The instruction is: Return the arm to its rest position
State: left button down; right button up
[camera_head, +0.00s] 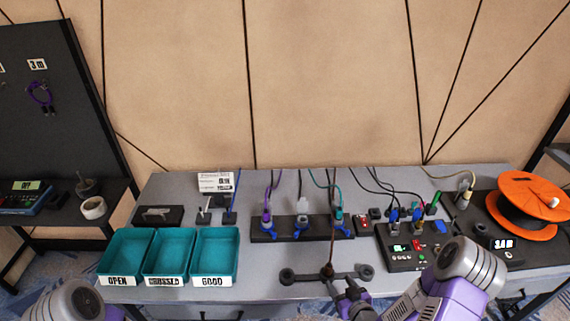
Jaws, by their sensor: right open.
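My right arm (455,290), purple and grey, comes in from the lower right. Its dark gripper (350,297) is open at the front edge of the grey table (270,292). It is close to a dark stand (300,275) with round ends and a thin brown upright; whether they touch I cannot tell. Nothing shows between the fingers. A grey rounded link of my left arm (75,303) shows at the bottom left corner; its gripper is out of the picture.
Teal bins (215,254) labelled OPEN, CROSSED and GOOD stand at the table's left. A dark connector strip (290,235) with cables is in the middle. A control box (405,258) and an orange cable reel (527,195) are at right. A dark panel (45,110) stands far left.

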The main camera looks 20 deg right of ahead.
jog(key=s+a+f+g+y, duration=0.1)
jog(key=s+a+f+g, duration=0.1)
jog(key=a+f, duration=0.15)
jog(key=s+a+f+m+g+y, duration=0.1)
jog(key=a+f+g, duration=0.2)
jog(key=a, duration=0.2)
jog(key=s+a+f+g+y, duration=0.1)
jog(key=s+a+f+g, duration=0.1)
jog(key=a+f, duration=0.15)
jog(key=s+a+f+m+g+y, duration=0.1)
jog(key=s+a+m+g, duration=0.1)
jog(key=s+a+g, duration=0.4)
jog(key=s+a, duration=0.2)
jog(key=s, duration=0.1)
jog(key=shift+f, duration=0.4)
jog(key=shift+a, duration=0.1)
jog(key=shift+c, duration=0.2)
